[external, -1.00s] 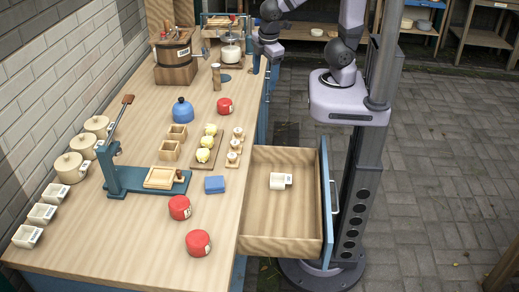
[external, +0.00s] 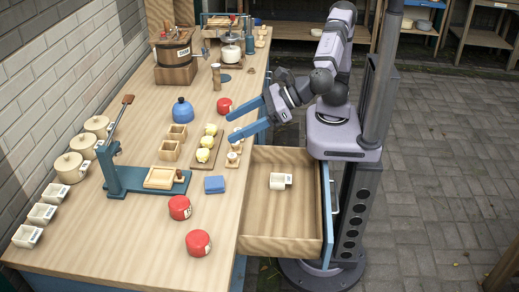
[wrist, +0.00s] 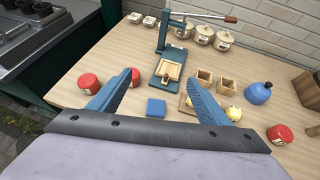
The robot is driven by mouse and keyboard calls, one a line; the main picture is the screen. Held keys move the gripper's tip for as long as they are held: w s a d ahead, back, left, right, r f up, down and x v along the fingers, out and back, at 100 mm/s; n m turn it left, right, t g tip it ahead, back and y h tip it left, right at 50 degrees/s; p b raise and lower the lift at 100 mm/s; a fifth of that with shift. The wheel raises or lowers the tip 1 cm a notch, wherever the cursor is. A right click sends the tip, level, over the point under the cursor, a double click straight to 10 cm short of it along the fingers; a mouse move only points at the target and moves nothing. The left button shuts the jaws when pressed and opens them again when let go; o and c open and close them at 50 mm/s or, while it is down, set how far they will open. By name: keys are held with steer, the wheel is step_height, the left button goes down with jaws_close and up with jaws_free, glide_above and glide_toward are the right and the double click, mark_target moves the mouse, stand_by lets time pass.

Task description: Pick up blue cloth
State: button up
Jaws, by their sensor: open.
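The blue cloth (external: 214,185) is a small folded square lying flat on the wooden table, near the edge above the open drawer. It also shows in the wrist view (wrist: 156,107), centred between my fingers and beyond them. My gripper (external: 233,122) is open and empty, with two blue fingers pointing left over the table edge. It is farther back along the table than the cloth and above the surface, apart from it. In the wrist view, my gripper (wrist: 168,92) has its fingers spread wide on both sides of the cloth.
Red tins (external: 180,207) stand in front of the cloth. A teal press (external: 130,180) is to its left. A board with yellow items (external: 206,152) and small wooden stamps (external: 232,158) lie behind it. The open drawer (external: 262,222) holds a white cup (external: 279,181).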

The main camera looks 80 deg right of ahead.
glide_toward(214, 182)
steer(key=shift+w+a, duration=0.1)
steer(key=shift+w, duration=0.3)
steer(key=shift+f+p+x, duration=0.2)
steer(key=shift+p+x, duration=0.45)
steer(key=shift+x, duration=3)
steer(key=shift+s, duration=0.1)
steer(key=c, duration=1.1)
